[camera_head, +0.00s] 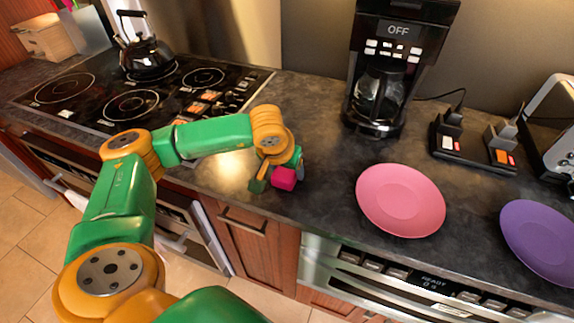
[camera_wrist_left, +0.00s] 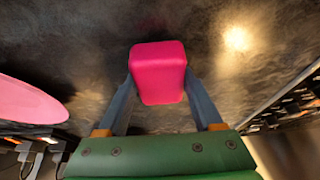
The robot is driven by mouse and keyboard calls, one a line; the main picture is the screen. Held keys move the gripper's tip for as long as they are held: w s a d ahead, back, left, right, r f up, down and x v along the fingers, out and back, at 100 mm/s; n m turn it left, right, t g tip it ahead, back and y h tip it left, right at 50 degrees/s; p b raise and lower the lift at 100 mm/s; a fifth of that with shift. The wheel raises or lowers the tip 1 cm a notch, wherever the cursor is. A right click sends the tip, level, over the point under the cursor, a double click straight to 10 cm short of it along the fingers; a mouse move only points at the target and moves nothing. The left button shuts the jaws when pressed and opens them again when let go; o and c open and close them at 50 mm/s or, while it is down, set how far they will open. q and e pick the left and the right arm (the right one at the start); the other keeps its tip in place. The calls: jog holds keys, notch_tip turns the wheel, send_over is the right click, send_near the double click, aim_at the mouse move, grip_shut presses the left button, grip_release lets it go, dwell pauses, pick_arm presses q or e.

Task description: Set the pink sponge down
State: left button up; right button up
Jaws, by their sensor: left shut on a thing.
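The pink sponge (camera_head: 284,178) is a small bright pink block at the front of the dark countertop, between the stovetop and the pink plate. My left gripper (camera_head: 272,181) is shut on it; in the left wrist view the sponge (camera_wrist_left: 158,72) sits between the two fingertips of the gripper (camera_wrist_left: 158,85). The sponge is over the counter (camera_head: 318,196). I cannot tell whether its underside touches the surface. My right gripper is not in view.
The pink plate (camera_head: 400,200) lies right of the sponge, with a purple plate (camera_head: 545,238) farther right. A coffee maker (camera_head: 385,62) stands behind. The stovetop (camera_head: 140,92) with a kettle (camera_head: 146,56) is at the left. The counter around the sponge is clear.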

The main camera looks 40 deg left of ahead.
pick_arm(q)
jog(key=shift+f, duration=0.15)
jog(key=shift+f+b, duration=0.3)
jog(key=shift+b, duration=0.15)
jog(key=o, duration=1)
jog(key=shift+s+r, duration=0.1)
jog(key=shift+s, duration=0.05)
jog(key=shift+o, duration=1)
jog(key=shift+a, duration=0.15)
jog(key=shift+d, duration=0.25)
jog(key=shift+a, duration=0.1)
